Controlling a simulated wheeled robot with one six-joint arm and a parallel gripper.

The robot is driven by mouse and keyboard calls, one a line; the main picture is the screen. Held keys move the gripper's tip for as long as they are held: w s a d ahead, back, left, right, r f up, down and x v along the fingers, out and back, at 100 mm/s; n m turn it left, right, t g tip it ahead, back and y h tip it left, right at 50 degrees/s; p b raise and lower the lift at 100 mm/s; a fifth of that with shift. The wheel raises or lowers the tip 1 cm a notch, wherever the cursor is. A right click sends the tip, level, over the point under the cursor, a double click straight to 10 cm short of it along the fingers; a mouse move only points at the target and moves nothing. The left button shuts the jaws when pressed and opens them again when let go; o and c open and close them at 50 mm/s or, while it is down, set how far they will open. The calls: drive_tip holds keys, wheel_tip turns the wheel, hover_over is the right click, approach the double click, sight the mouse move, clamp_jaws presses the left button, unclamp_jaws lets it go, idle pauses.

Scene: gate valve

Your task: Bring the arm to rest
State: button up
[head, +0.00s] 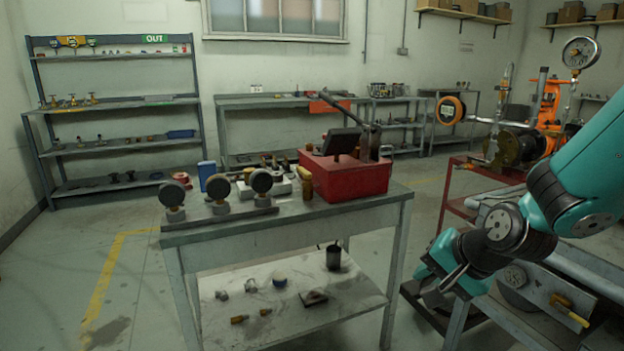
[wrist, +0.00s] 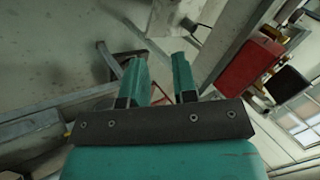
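My teal and black arm (head: 510,225) enters the head view from the upper right and bends down to the left. Its end hangs beside the grey bench at the right, over the gap between that bench and the middle worktable. In the wrist view my gripper (wrist: 160,58) has its two teal fingers apart, with a gap between the tips. Nothing is between them. The fingertips are not clear in the head view.
The middle worktable (head: 240,228) carries a red box (head: 345,178) and several gauges. The right bench (head: 575,262) holds a lower shelf with a yellow-handled part (head: 568,308). A red cart (head: 458,190) stands behind. Floor at the left is clear.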

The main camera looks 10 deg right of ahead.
drive_tip(key=s+a+r+n+g+y, duration=0.1)
drive_tip(key=s+a+r+n+g, duration=0.25)
drive_tip(key=s+a+n, duration=0.5)
drive_tip(key=s+a+r+n+g+y, duration=0.1)
drive_tip(key=s+a+r+n+g, duration=0.3)
drive_tip(key=s+a+n, duration=0.45)
wheel_tip(320, 180, up, 18)
drive_tip(key=d+p, duration=0.1)
drive_tip(key=p, duration=1.6)
drive_tip(key=shift+s+d+r+t+p, duration=0.2)
drive_tip(key=shift+s+d+t+p, duration=0.05)
drive_tip(key=shift+d+t+p, duration=0.15)
